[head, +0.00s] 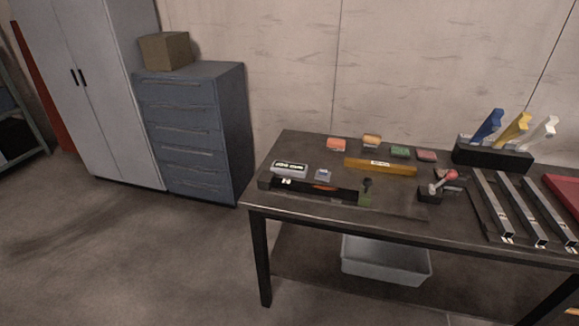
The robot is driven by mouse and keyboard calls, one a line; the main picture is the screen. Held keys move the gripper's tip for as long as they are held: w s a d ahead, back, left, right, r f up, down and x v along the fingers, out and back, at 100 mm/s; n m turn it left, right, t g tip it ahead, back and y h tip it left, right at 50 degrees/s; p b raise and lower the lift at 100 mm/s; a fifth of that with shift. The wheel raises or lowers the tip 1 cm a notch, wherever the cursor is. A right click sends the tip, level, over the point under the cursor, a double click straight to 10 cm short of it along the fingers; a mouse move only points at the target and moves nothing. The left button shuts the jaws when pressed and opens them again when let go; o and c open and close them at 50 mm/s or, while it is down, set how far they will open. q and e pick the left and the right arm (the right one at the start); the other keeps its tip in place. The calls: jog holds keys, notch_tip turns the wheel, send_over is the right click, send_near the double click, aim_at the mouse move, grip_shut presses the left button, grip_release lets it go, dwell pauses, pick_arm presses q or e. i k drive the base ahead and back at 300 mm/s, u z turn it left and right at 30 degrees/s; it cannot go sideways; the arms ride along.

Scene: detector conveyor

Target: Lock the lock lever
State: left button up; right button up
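A small lever (442,184) with a red-pink knob stands on a dark base block (429,195) at the right of the workbench middle. Its handle leans up to the right. Neither of my grippers is in view.
The workbench (400,225) also holds an orange bar (380,167), a labelled grey box (290,169), several small coloured blocks, metal rails (520,212) and a black holder (492,157) with coloured handles. A grey bin (386,262) sits below. Floor at left is clear.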

aim_at(451, 175)
jog(key=k, duration=0.5)
jog(key=z, duration=1.65)
jog(key=i, duration=0.85)
jog(key=u, duration=1.8)
jog(key=i, duration=0.35)
